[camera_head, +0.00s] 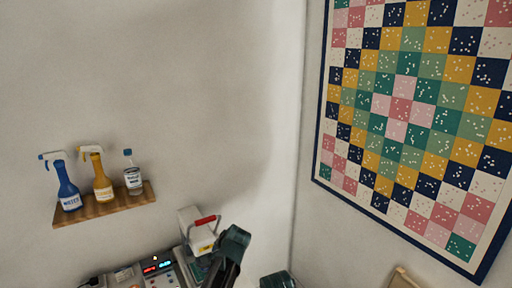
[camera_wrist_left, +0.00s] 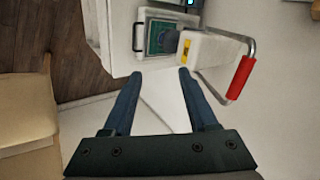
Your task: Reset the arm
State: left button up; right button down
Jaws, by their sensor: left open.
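My left gripper (camera_wrist_left: 160,73) is open and empty in the left wrist view, its two dark blue fingers apart over a white surface. A dark part of my arm shows at the lower middle of the head view; its fingers cannot be made out there. A white machine with a red-handled lever (camera_head: 202,232) stands beside that arm part. The machine (camera_wrist_left: 205,52) also shows just beyond the fingertips in the left wrist view, with its red grip (camera_wrist_left: 240,78) to the right. My right gripper cannot be made out.
A wooden shelf (camera_head: 106,208) holds a blue spray bottle (camera_head: 66,188), a yellow spray bottle (camera_head: 101,180) and a clear bottle (camera_head: 133,178). A control panel with lit displays (camera_head: 158,268) sits below. A patchwork quilt (camera_head: 415,110) hangs on the right wall. A tan box-like object (camera_wrist_left: 22,115) is at left.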

pick_arm(q)
jog(key=s+d+f+n+g+h+b, duration=0.1)
jog(key=s+d+f+n+g+b, duration=0.1)
jog(key=s+f+b, duration=0.5)
jog(key=s+d+f+n+g+h+b, duration=0.2)
jog(key=s+d+f+b, duration=0.4)
jog(key=s+f, duration=0.8)
jog(key=s+n+g+b, duration=0.1)
jog(key=s+g, duration=0.1)
jog(key=s, duration=0.4)
pick_arm(e)
notch_tip(320, 180, down, 17)
pick_arm(q)
jog(key=shift+w, duration=0.1)
